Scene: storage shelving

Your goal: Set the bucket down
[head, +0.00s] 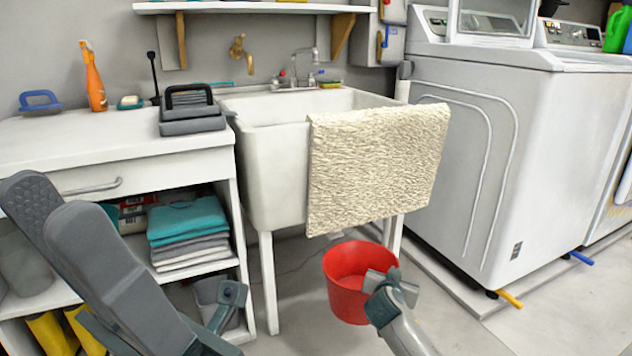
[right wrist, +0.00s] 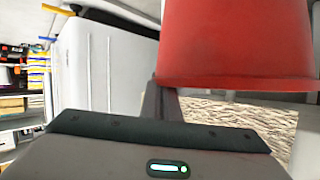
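The red bucket (head: 345,262) hangs open side up near the floor, in front of the utility sink and below the towel. My right gripper (head: 380,280) is at its right side, shut on the rim. In the right wrist view the bucket (right wrist: 240,45) fills the upper right, with a dark finger against its edge. The exact grip is partly hidden. I cannot tell whether the bucket's base touches the floor.
A cream towel (head: 375,165) hangs over the front of the white sink (head: 268,175). A washing machine (head: 480,160) stands at right on a low platform. A counter (head: 110,140) with shelves stands at left. Grey floor is free at front centre and right.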

